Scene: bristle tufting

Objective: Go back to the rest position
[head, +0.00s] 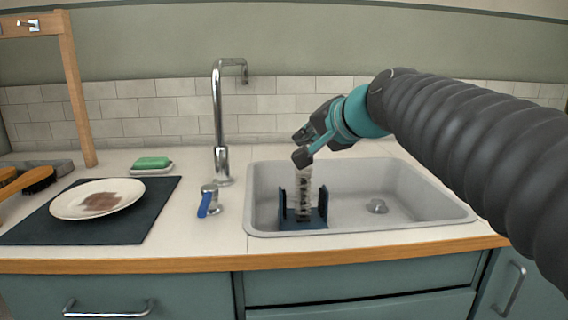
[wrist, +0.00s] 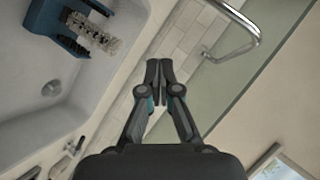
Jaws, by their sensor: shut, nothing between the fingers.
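My gripper (head: 303,147) is above the sink in the head view, with its fingers shut and empty. In the wrist view my gripper (wrist: 156,78) shows the two fingertips together, apart from everything. A pale block with dark tufts (head: 303,190) stands upright in a blue holder (head: 290,222) in the sink, just below my gripper in the head view. In the wrist view the tufted block (wrist: 98,38) and blue holder (wrist: 48,24) lie at upper left, away from the fingers.
The grey sink (head: 418,212) has a drain at right. The tall faucet (head: 219,120) and a blue-handled tap (head: 207,204) stand left of it. A plate with a brown stain (head: 125,190) lies on a dark mat (head: 125,236).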

